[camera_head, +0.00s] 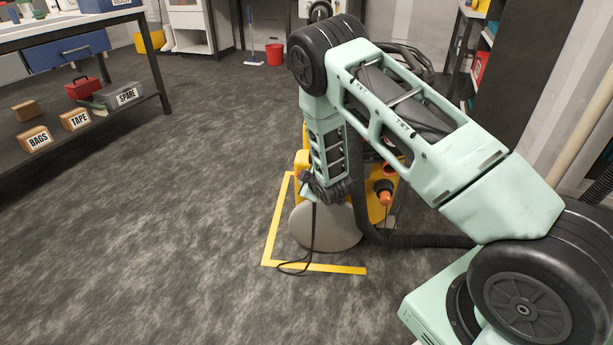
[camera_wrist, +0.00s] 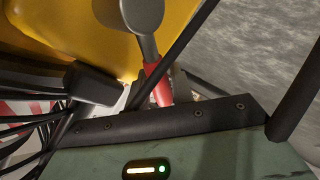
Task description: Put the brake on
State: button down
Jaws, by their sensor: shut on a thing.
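The yellow machine (camera_head: 301,161) stands on the floor beyond my arm, largely hidden behind it. A large grey rounded part (camera_head: 326,228) shows low at its front. My gripper (camera_head: 328,190) points down just above that grey part. In the wrist view, a lever with a red section (camera_wrist: 157,82) and a grey rounded end (camera_wrist: 142,14) lies against the yellow body (camera_wrist: 70,35). My gripper is shut on the red section, in the middle of the wrist view. The exact contact is partly hidden by the dark gripper parts. I cannot tell the lever's setting.
Yellow tape (camera_head: 318,268) marks a corner on the floor around the machine. A black cable (camera_head: 313,240) hangs from my gripper area to the floor. A dark hose (camera_head: 425,240) runs right. A bench (camera_head: 90,20) with labelled boxes stands left. The left floor is clear.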

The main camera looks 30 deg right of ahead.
jog(key=shift+f, duration=0.15)
jog(key=c, duration=1.2)
grip_release()
jog(key=shift+c, duration=0.2)
jog(key=shift+s+r, duration=0.25)
jog(key=p+v, duration=0.5)
jog(key=v, duration=1.1)
jog(key=shift+s+a+r, duration=0.2)
jog(key=shift+s+r, duration=0.05)
jog(key=shift+s, duration=0.05)
